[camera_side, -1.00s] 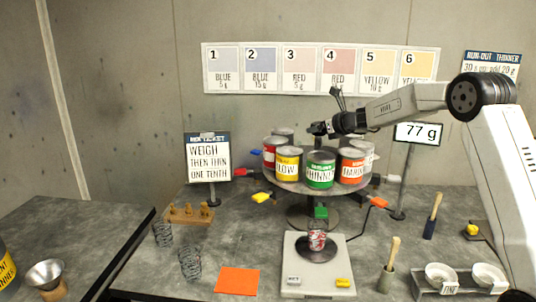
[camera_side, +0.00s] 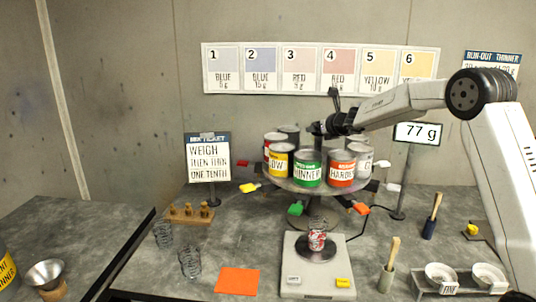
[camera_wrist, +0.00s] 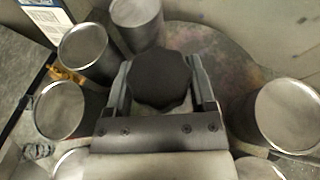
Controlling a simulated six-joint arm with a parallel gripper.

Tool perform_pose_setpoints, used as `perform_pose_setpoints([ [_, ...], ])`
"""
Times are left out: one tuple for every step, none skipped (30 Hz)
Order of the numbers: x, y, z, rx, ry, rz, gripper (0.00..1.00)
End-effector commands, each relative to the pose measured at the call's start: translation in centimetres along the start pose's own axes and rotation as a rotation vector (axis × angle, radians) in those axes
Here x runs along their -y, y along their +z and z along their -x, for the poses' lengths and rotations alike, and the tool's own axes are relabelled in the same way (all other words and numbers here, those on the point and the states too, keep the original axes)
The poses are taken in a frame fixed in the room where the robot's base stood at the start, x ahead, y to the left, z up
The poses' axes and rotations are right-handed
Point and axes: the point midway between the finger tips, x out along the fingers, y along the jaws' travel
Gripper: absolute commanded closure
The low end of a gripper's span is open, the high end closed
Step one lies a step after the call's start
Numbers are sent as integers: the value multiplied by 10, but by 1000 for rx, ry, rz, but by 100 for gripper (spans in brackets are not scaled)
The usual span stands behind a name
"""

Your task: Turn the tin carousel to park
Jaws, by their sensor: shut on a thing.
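The tin carousel is a round turntable (camera_side: 310,191) on a stand, bearing several tins and fringed with coloured tabs. In the side view the green THINNER tin (camera_side: 308,172) faces front, the yellow tin (camera_side: 279,165) is to its left and the orange HARDENER tin (camera_side: 342,173) to its right. A white-labelled tin (camera_side: 364,160) is farther right. My gripper (camera_side: 318,132) is above the middle of the carousel, among the tins. In the wrist view my gripper (camera_wrist: 160,92) is shut on a dark faceted knob (camera_wrist: 160,80), tins around it.
A green tab (camera_side: 295,209) and an orange tab (camera_side: 361,208) stick out at the front. A ticket sign (camera_side: 208,158) stands left.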

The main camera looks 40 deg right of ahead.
Motion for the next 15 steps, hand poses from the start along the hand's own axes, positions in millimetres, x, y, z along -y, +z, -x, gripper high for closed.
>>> perform_pose_setpoints([
  [0, 6, 1, 10, -5, -1, 100],
  [0, 6, 1, 9, -7, -2, 100],
  [0, 6, 2, 8, -9, -3, 100],
  [0, 6, 2, 8, -10, -3, 100],
  [0, 6, 2, 8, -11, -4, 100],
  [0, 6, 2, 7, -11, -4, 100],
  [0, 6, 2, 7, -11, -4, 100],
  [0, 6, 2, 7, -11, -4, 100],
  [0, 6, 2, 7, -11, -4, 100],
  [0, 6, 2, 7, -11, -4, 100],
  [0, 6, 2, 7, -11, -4, 100],
  [0, 6, 2, 7, -11, -4, 100],
  [0, 6, 2, 7, -11, -4, 100],
  [0, 5, 2, 7, -11, -4, 20],
  [0, 5, 2, 7, -11, -4, 7],
])
